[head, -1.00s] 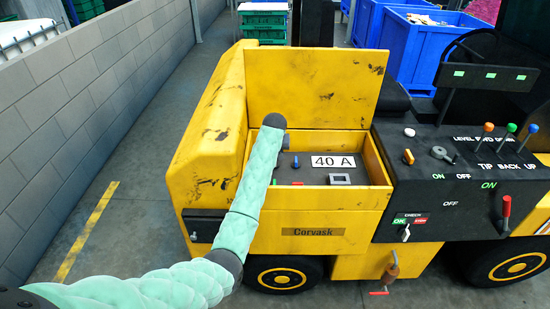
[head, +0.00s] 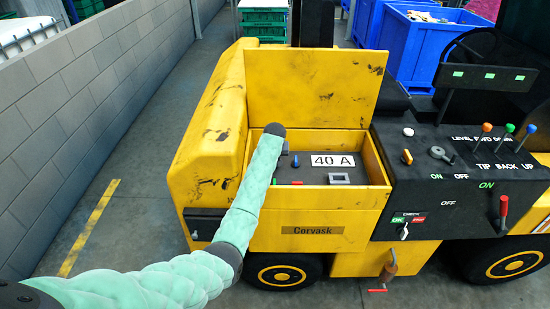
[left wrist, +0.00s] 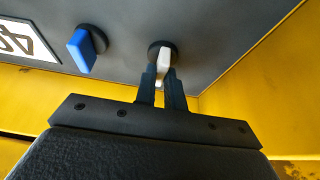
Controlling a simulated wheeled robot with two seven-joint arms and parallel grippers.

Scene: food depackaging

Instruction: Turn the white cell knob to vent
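The white cell knob (left wrist: 163,62) sits on a round black base on the grey panel, in the left wrist view. My left gripper (left wrist: 162,78) reaches up to it, with one dark finger on each side of its handle. The gap between the fingers is about as narrow as the knob, and the fingers look closed on it. In the head view my left arm reaches into the yellow compartment, and its dark wrist (head: 274,129) hides the gripper and the white knob. My right gripper is not in view.
A blue knob (left wrist: 85,48) stands close to the left of the white one. Yellow walls (left wrist: 235,65) enclose the panel, with a raised yellow lid (head: 310,88) behind. A 40 A label (head: 333,160) and a square grey socket (head: 339,178) are on the panel.

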